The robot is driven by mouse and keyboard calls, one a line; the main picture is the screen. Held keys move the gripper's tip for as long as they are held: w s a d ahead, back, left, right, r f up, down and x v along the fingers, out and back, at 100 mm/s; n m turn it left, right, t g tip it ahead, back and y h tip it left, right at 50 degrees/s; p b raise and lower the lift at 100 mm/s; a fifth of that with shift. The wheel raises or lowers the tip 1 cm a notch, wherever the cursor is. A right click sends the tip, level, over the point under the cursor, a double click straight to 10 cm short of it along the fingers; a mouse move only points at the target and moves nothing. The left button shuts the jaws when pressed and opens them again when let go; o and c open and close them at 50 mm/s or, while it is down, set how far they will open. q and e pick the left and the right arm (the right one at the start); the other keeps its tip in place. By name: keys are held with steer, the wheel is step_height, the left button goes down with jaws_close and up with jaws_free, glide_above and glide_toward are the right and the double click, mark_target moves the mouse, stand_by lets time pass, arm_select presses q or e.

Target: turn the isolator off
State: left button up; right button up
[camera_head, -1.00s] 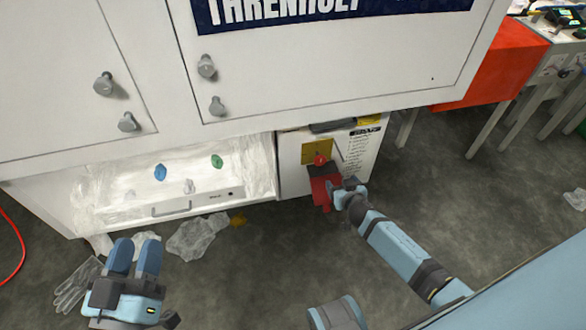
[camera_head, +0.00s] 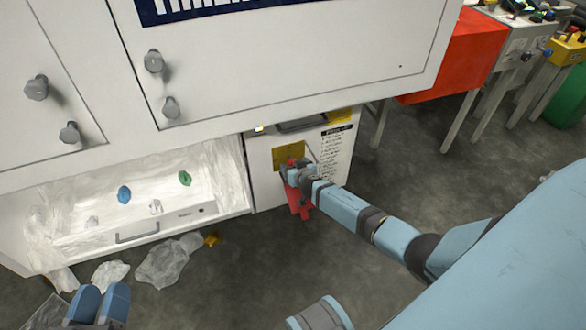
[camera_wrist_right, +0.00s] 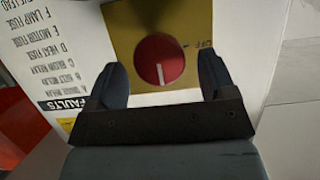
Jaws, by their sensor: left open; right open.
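The isolator is a red round knob (camera_wrist_right: 160,61) with a white line, on a yellow plate (camera_wrist_right: 190,20) marked OFF at the right in the right wrist view. The line points down in that picture, not at the OFF mark. The yellow plate (camera_head: 287,154) also shows on the white box in the head view, where my arm hides the knob. My right gripper (camera_head: 291,172) is at the plate, open, with one finger on each side of the knob; I cannot tell if they touch it. My left gripper (camera_head: 98,303) is open and empty at the lower left.
A red tag (camera_head: 300,207) hangs below my right gripper. An open lit bay (camera_head: 110,205) with blue and green knobs lies left of the box. Crumpled plastic (camera_head: 165,264) lies on the floor. The cabinet (camera_head: 270,85) overhangs above.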

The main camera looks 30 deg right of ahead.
arm_select(q)
steer(key=shift+f, duration=0.75)
arm_select(e)
steer(key=shift+x, duration=0.95)
steer(key=c, duration=0.9)
